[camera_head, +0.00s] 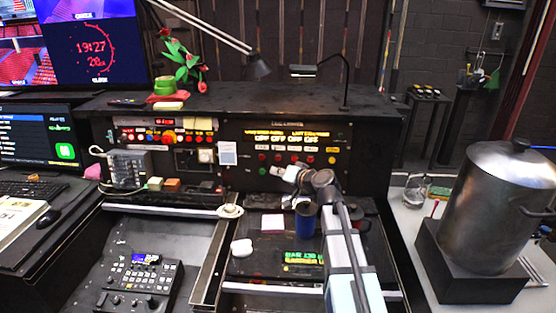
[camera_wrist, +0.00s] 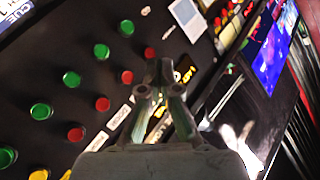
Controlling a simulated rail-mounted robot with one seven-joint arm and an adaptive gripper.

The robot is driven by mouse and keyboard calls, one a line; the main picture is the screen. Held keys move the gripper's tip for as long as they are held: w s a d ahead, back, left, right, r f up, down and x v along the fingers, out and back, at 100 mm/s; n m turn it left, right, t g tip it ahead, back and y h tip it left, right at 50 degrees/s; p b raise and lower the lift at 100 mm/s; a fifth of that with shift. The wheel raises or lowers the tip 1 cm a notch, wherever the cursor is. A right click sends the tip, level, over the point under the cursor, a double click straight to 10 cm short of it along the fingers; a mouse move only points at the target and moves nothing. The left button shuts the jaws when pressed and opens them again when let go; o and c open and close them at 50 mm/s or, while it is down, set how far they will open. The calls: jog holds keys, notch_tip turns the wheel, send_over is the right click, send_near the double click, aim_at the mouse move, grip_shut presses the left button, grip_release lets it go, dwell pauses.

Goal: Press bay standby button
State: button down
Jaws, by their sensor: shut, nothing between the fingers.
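The black control panel (camera_head: 290,135) stands upright at the back of the desk, with lit amber lettering above a row of red buttons (camera_head: 278,158) and green buttons (camera_head: 262,171). I cannot read which button is the bay standby one. In the wrist view, red buttons (camera_wrist: 103,104) and larger green buttons (camera_wrist: 71,79) run diagonally left of my gripper (camera_wrist: 158,65). My gripper is shut and empty, its tips near the red button (camera_wrist: 150,53); contact cannot be told. In the head view my gripper (camera_head: 285,173) is in front of the panel's lower part, covering some buttons.
A desk lamp (camera_head: 260,68) hangs over the panel top. A large metal pot (camera_head: 495,215) stands at right.

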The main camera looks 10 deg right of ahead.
jog(key=w+d+f+b, duration=0.1)
jog(key=w+d, duration=0.1)
jog(key=w, duration=0.6)
jog(key=shift+f, duration=0.15)
jog(key=shift+d, duration=0.1)
dwell(1.3)
jog(key=shift+w+d+b, duration=0.1)
jog(key=shift+w+b, duration=0.25)
jog(key=shift+b, duration=0.15)
jog(key=shift+w+d+f+b, duration=0.1)
jog(key=shift+w+b, duration=0.25)
jog(key=shift+w, duration=0.05)
dwell(0.5)
jog(key=shift+s, duration=0.15)
jog(key=shift+s+a, duration=0.2)
jog(key=shift+s, duration=0.5)
jog(key=shift+s, duration=0.1)
jog(key=shift+s+a+r+b, duration=0.15)
jog(key=shift+s+a, duration=0.05)
jog(key=shift+s, duration=0.55)
jog(key=shift+s+a+r+b, duration=0.15)
jog(key=shift+s+a, duration=0.1)
jog(key=shift+s, duration=0.5)
jog(key=shift+s+a+r+b, duration=0.15)
jog(key=shift+s+a, duration=0.05)
jog(key=shift+s, duration=0.55)
